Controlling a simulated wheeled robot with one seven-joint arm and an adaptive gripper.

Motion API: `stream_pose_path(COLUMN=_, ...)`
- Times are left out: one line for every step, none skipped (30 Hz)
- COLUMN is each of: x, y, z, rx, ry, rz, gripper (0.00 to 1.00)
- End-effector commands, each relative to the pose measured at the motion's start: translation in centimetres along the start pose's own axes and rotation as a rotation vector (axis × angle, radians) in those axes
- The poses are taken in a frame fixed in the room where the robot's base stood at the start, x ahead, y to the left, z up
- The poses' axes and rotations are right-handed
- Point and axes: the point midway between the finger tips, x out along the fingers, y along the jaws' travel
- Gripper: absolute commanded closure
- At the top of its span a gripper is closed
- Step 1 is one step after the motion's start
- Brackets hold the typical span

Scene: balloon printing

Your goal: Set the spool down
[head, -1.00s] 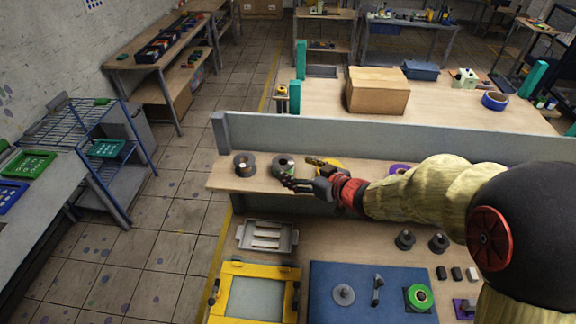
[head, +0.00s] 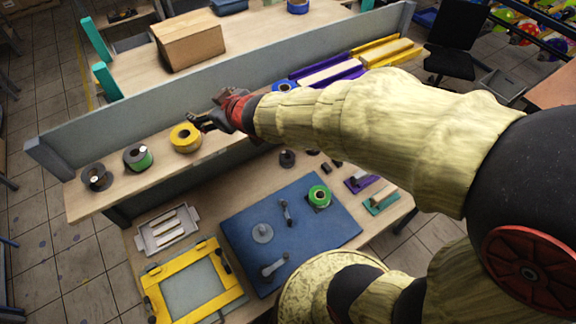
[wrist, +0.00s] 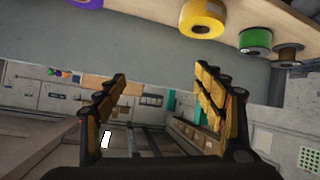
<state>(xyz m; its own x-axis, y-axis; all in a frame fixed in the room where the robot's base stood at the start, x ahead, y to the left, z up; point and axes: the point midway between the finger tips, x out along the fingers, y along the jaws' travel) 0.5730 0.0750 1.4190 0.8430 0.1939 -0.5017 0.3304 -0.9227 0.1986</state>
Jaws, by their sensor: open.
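A yellow spool (head: 186,138) stands on the raised wooden shelf, just left of my gripper (head: 203,122) in the head view. A green spool (head: 138,157) and a dark grey-brown spool (head: 96,177) stand farther left on the same shelf. In the wrist view the yellow spool (wrist: 202,18), green spool (wrist: 255,40) and dark spool (wrist: 288,55) line the shelf edge, apart from my fingers. My gripper (wrist: 160,75) is open with nothing between its fingers. Another green spool (head: 319,196) is on the blue mat (head: 245,215) below.
A blue spool (head: 284,86) sits on the shelf beyond my arm. A grey panel (head: 130,125) rises behind the shelf. A yellow frame (head: 205,305) and a grey tray (head: 166,230) lie on the lower bench. A cardboard box (head: 190,40) stands behind the panel.

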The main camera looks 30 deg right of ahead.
Motion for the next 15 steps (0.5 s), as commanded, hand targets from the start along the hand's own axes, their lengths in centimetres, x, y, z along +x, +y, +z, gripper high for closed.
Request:
stream_pose_path(x=-2.3, y=1.9, z=0.2, rx=0.026, ry=-0.037, rz=0.064, gripper=0.30)
stream_pose_path(x=-3.6, y=2.8, z=0.7, rx=0.044, ry=-0.065, rz=0.097, gripper=0.30)
stream_pose_path(x=-5.4, y=3.8, z=1.4, rx=0.070, ry=-0.105, rz=0.135, gripper=0.30)
stream_pose_path(x=-6.7, y=4.4, z=2.0, rx=0.091, ry=-0.135, rz=0.159, gripper=0.30)
stream_pose_path(x=-8.2, y=4.8, z=2.7, rx=0.112, ry=-0.167, rz=0.180, gripper=0.30)
stream_pose_path(x=-10.0, y=5.2, z=3.6, rx=0.142, ry=-0.207, rz=0.201, gripper=0.30)
stream_pose_path(x=-11.4, y=5.3, z=4.4, rx=0.165, ry=-0.241, rz=0.212, gripper=0.30)
stream_pose_path(x=-12.9, y=5.2, z=5.2, rx=0.188, ry=-0.271, rz=0.220, gripper=0.30)
stream_pose_path(x=-14.7, y=5.0, z=6.3, rx=0.219, ry=-0.314, rz=0.224, gripper=0.30)
stream_pose_path(x=-16.1, y=4.6, z=7.0, rx=0.242, ry=-0.344, rz=0.223, gripper=0.30)
stream_pose_path(x=-17.3, y=4.2, z=7.8, rx=0.263, ry=-0.374, rz=0.218, gripper=0.30)
stream_pose_path(x=-18.9, y=3.4, z=8.7, rx=0.289, ry=-0.409, rz=0.207, gripper=0.30)
stream_pose_path(x=-20.0, y=2.8, z=9.4, rx=0.307, ry=-0.435, rz=0.196, gripper=0.30)
stream_pose_path(x=-21.0, y=2.1, z=10.0, rx=0.322, ry=-0.457, rz=0.184, gripper=0.30)
stream_pose_path(x=-22.2, y=1.3, z=10.7, rx=0.341, ry=-0.484, rz=0.167, gripper=0.30)
